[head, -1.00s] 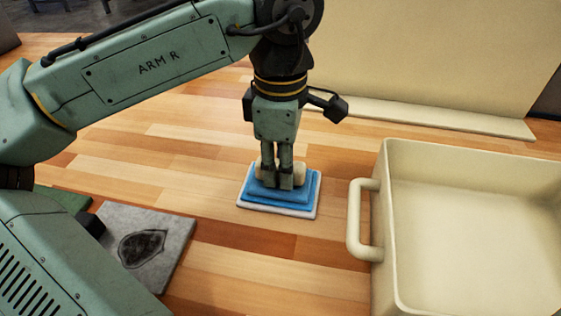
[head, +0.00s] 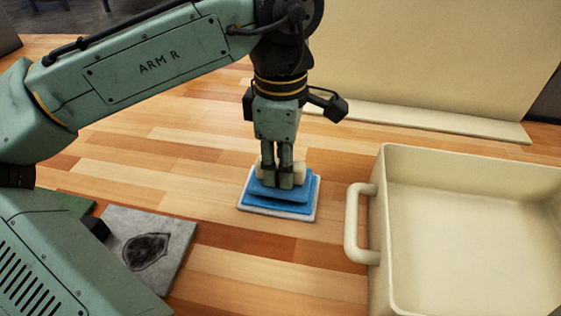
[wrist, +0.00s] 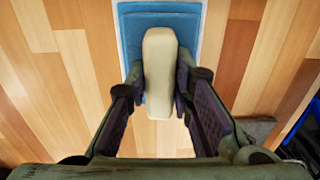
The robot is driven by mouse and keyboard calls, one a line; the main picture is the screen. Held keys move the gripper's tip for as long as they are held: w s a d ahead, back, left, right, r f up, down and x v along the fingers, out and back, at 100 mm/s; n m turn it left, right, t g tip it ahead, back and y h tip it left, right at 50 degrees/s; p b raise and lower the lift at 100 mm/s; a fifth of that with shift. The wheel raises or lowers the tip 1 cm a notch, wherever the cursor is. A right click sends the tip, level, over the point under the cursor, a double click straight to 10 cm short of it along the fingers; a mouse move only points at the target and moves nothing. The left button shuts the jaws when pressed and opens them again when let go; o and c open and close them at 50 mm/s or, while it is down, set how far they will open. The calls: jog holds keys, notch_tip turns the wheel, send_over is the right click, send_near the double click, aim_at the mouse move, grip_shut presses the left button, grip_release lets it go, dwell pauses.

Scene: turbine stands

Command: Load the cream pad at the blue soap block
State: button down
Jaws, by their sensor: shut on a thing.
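The cream pad (wrist: 160,75) is held between the two fingers of my gripper (wrist: 160,88) in the wrist view. In the head view my gripper (head: 285,182) points down, and parts of the cream pad (head: 299,172) show beside and behind the fingers. The blue soap block (head: 306,197) lies flat under the pad, on a thin white base (head: 270,212). The pad is at the block's top; the fingers hide whether its underside touches. The blue block (wrist: 133,40) also shows around the pad in the wrist view.
A large cream tub (head: 378,270) with a side handle stands at the right. A grey slab with a dark stain (head: 175,235) lies at the left. A cream panel (head: 430,60) stands behind.

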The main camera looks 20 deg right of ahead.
jog(key=shift+r+p, duration=2.35)
jog(key=shift+r, duration=0.5)
jog(key=shift+f, duration=0.1)
